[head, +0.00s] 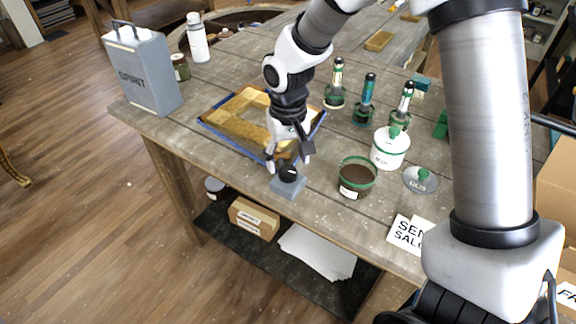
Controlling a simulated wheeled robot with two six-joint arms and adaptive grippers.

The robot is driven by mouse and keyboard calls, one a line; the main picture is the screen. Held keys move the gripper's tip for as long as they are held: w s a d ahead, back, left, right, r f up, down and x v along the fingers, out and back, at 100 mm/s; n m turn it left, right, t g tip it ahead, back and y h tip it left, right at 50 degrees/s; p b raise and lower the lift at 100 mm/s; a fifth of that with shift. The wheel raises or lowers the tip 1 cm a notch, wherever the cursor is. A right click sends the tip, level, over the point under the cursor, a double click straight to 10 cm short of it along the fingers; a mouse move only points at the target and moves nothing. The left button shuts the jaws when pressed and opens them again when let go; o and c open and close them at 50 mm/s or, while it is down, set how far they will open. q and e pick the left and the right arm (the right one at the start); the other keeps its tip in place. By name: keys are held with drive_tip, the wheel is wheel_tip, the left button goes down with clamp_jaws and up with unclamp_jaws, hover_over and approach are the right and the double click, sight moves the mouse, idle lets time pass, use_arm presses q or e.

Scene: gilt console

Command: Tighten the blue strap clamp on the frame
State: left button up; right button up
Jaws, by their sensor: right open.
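A gilt frame (238,108) lies flat on the table, with a blue strap (222,132) around its outer edge. My right gripper (288,164) is open, pointing down at the frame's near right corner, and hides part of that side. A black knob (289,174) on a grey block (287,187) is just below its fingertips, near the table's front edge. I cannot tell whether the fingers touch the knob, or whether the block joins the strap. My left gripper is not in view.
A grey SPIRIT can (146,72) and a white bottle (198,38) stand at the left. An open dark pot (357,178), a white lidded pot (390,148), a lid (420,180) and several green-banded bottles (364,100) crowd the right.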

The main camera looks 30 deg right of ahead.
sight(288, 173)
drive_tip(key=shift+w+d+f, duration=0.1)
drive_tip(key=shift+f, duration=1.3)
drive_tip(key=shift+s+a, duration=0.2)
drive_tip(key=shift+s, duration=0.05)
drive_tip(key=shift+w, duration=0.1)
drive_tip(key=c, duration=1.1)
drive_tip(key=shift+c, duration=0.2)
